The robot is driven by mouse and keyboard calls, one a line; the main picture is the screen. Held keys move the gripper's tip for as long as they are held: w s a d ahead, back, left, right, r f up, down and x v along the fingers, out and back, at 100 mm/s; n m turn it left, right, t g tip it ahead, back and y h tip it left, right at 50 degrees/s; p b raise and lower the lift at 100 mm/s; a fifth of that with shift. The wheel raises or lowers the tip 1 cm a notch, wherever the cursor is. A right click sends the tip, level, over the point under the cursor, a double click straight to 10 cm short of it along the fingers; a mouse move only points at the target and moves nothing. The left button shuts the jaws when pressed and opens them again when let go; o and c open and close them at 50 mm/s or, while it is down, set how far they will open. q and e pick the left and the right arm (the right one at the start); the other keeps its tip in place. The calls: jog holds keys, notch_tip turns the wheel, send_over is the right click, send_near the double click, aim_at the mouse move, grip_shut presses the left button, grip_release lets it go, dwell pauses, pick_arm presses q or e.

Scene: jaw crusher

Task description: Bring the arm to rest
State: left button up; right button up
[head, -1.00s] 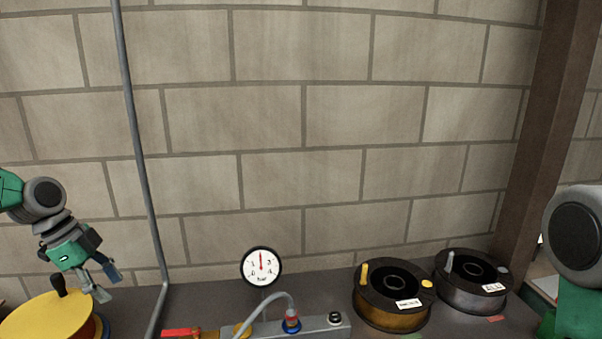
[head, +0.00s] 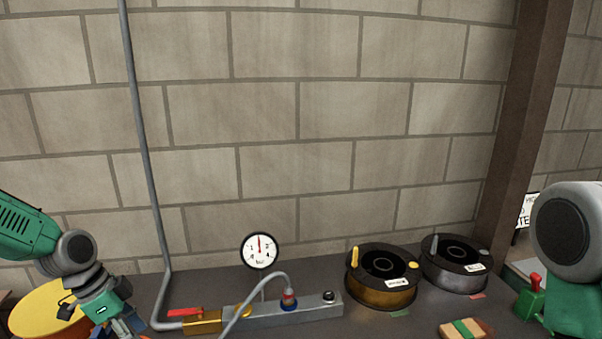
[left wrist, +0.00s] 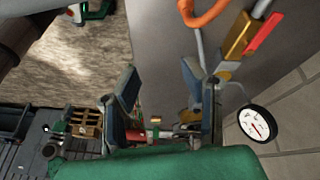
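My left arm comes in from the left in the head view, and its gripper (head: 124,327) hangs down at the lower edge, partly cut off. In the left wrist view the left gripper (left wrist: 160,98) has its two fingers well apart, with nothing held between them. It is in front of the yellow-topped drum (head: 48,306), left of the red-handled valve (head: 188,313). My right arm shows only as a grey joint and green link at the right edge; its gripper is outside the view.
A pressure gauge (head: 260,251) stands behind a grey manifold block (head: 310,309) with a hose. Two spools, brown (head: 383,291) and grey (head: 455,275), stand to the right. A banded wooden block (head: 466,329) lies in front. A vertical pipe (head: 146,170) runs up the block wall.

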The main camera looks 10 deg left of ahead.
pick_arm(q)
jog(key=s+d+f+n+y, duration=0.1)
jog(key=s+d+f+n, duration=0.25)
jog(key=s+f, duration=0.25)
jog(key=s+d+f+n, duration=0.2)
jog(key=s+d+f, duration=0.3)
jog(key=s+f, duration=0.15)
jog(key=s+f+n+g+y, duration=0.1)
jog(key=s+f+n, duration=0.15)
jog(key=s, duration=0.55)
jog(key=s+f+n+y, duration=0.1)
jog(key=s+n+y, duration=0.15)
jog(key=s, duration=0.55)
notch_tip(320, 180, down, 13)
jog(key=w+d+b, duration=0.1)
jog(key=w+b, duration=0.1)
jog(key=b, duration=1.1)
jog(key=shift+t, duration=0.3)
jog(key=shift+d+h, duration=0.1)
jog(key=shift+h, duration=0.15)
